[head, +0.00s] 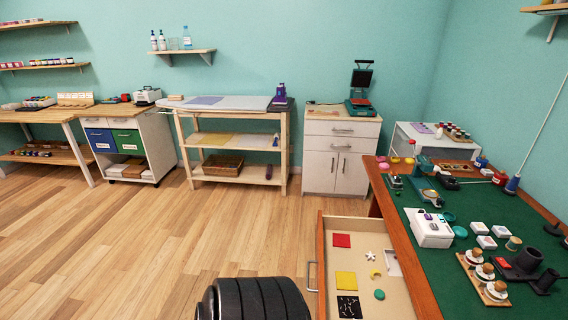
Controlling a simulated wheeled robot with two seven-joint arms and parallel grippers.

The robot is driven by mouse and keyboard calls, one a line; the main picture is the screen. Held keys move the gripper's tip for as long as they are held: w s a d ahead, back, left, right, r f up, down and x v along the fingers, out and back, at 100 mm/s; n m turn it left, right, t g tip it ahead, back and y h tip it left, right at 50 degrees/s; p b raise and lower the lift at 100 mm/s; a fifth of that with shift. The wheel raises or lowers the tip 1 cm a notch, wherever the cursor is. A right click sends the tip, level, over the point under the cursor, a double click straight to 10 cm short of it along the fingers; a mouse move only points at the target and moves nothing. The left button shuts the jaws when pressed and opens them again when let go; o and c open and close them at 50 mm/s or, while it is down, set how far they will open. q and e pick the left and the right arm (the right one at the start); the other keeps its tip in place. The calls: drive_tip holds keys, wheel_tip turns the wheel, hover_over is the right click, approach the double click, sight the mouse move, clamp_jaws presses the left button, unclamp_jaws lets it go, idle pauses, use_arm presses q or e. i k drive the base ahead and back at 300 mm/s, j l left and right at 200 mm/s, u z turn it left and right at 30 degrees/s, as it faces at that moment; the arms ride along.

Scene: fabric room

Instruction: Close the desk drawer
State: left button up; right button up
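The desk drawer (401,302) is pulled open at the lower right, sticking out to the left from under the green-topped desk (461,213). Its metal handle (312,276) is on the left-hand front panel. Inside lie a red square (341,240), a yellow square (345,281), a black speckled square (349,307), a white star, a yellow crescent and a green round piece. Neither of my grippers shows. A black ribbed part at the bottom edge, left of the drawer front, seems to be mine.
The wooden floor (150,235) left of the drawer is clear. A white cabinet (335,158) stands behind the desk, beside a shelved work table (228,140). The desk top holds a white box (428,229), small jars and black tools.

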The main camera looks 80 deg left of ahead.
sight(367, 234)
drive_tip(key=u, duration=0.45)
drive_tip(key=k+j+u, duration=0.1)
drive_tip(key=u, duration=0.8)
drive_tip(key=j+u, duration=0.15)
drive_tip(key=u, duration=0.3)
